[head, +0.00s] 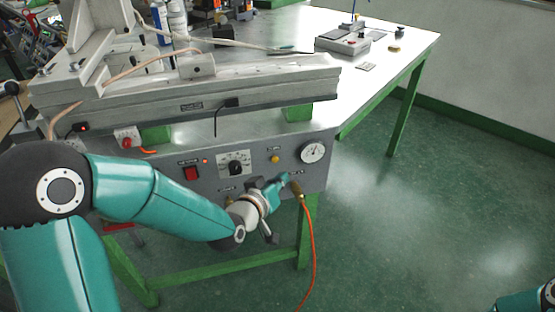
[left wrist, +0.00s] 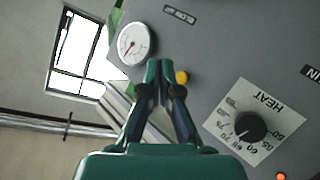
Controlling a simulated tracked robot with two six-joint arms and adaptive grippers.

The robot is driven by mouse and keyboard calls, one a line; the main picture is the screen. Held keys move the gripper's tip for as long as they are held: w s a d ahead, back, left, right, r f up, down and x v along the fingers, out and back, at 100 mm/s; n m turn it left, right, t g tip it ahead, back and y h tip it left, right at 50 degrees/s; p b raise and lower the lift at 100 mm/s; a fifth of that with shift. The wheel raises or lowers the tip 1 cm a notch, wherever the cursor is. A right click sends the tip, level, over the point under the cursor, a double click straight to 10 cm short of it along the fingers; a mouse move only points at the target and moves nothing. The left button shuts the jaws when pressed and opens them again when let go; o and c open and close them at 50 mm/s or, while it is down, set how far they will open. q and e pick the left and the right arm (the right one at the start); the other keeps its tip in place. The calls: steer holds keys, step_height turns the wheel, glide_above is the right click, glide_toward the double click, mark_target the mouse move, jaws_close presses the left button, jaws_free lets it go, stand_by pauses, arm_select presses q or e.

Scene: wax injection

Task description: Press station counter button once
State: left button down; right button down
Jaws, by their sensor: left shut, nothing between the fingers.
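The grey control panel (head: 258,172) on the front of the bench carries a small yellow button (head: 275,158), which also shows in the left wrist view (left wrist: 181,77). My left gripper (head: 287,178) is shut and empty in front of the panel, a little below and right of the yellow button in the head view. In the left wrist view its closed fingertips (left wrist: 160,64) appear beside the button, and I cannot tell how far they are from the panel. I cannot read a counter label. My right gripper is out of view; only part of that arm shows at lower right.
A round gauge (head: 313,152), a heat dial (head: 236,167) and a red switch (head: 191,173) sit near the button. An orange hose (head: 310,245) hangs by my gripper. The floor at right is clear.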

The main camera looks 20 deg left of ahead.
mark_target(275, 160)
arm_select(q)
steer(key=shift+w+a+b, duration=0.2)
steer(key=shift+w+a, duration=0.25)
steer(key=shift+w, duration=0.2)
steer(key=shift+w+a+b, duration=0.2)
steer(key=shift+w+a, duration=0.2)
steer(key=shift+w, duration=0.2)
stand_by(0.6)
steer(key=shift+w+a+b, duration=0.25)
steer(key=shift+w+b, duration=0.05)
steer(key=shift+w, duration=0.1)
steer(key=shift+w+a+r, duration=0.1)
steer(key=shift+w+a, duration=0.2)
steer(key=shift+w, duration=0.1)
stand_by(0.7)
stand_by(0.3)
steer(key=shift+s+d+b, duration=0.5)
steer(key=shift+s+b, duration=0.1)
steer(key=shift+s, duration=0.15)
